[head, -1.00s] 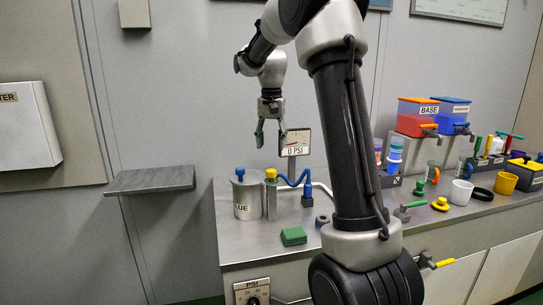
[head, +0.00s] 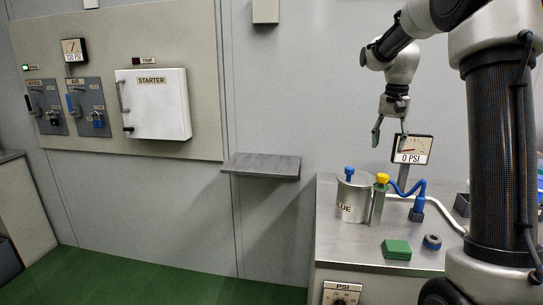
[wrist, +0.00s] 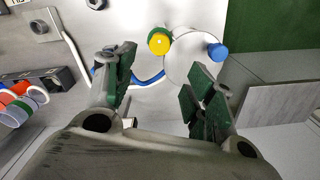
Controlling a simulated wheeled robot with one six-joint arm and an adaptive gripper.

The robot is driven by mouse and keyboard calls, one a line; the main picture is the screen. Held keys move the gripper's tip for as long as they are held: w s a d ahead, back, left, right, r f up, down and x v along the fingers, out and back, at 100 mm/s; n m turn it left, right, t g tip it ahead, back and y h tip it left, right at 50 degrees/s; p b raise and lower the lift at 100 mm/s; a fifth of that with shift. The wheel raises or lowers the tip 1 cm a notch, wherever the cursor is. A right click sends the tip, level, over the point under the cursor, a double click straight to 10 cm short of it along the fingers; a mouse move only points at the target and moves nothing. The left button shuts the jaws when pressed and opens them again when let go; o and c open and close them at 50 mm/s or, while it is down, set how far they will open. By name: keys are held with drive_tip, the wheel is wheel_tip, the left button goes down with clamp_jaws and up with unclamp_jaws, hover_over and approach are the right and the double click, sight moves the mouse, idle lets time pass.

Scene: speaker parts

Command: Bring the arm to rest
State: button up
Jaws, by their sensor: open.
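My gripper (head: 391,133) hangs fingers down above the steel counter (head: 345,239) at the right in the head view. Its two green-padded fingers are apart with nothing between them. It also shows in the wrist view (wrist: 160,92), open and empty. Below it stand the grey glue pot (head: 352,201) with a blue knob and a post with a yellow cap (head: 382,179). The gripper is apart from both. My arm's thick dark link fills the right edge of the head view and hides part of the counter.
A gauge reading 0 PSI (head: 411,150) stands close behind the gripper. A green block (head: 396,249) and a dark ring (head: 432,242) lie on the counter. A grey wall shelf (head: 262,166) and a white starter box (head: 157,104) are to the left. Green floor (head: 150,277) is open there.

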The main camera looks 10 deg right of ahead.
drive_tip(key=s+a+n+t, duration=0.1)
drive_tip(key=s+a+n, duration=0.1)
drive_tip(key=s, duration=0.8)
drive_tip(key=s+a+n+t, duration=0.1)
drive_tip(key=s+a+n, duration=0.2)
drive_tip(key=s, duration=0.8)
drive_tip(key=s+a+n+t, duration=0.2)
drive_tip(key=s, duration=0.8)
drive_tip(key=shift+s+a+f+n, duration=0.2)
drive_tip(key=shift+a+f+n, duration=0.05)
drive_tip(key=shift+n, duration=0.05)
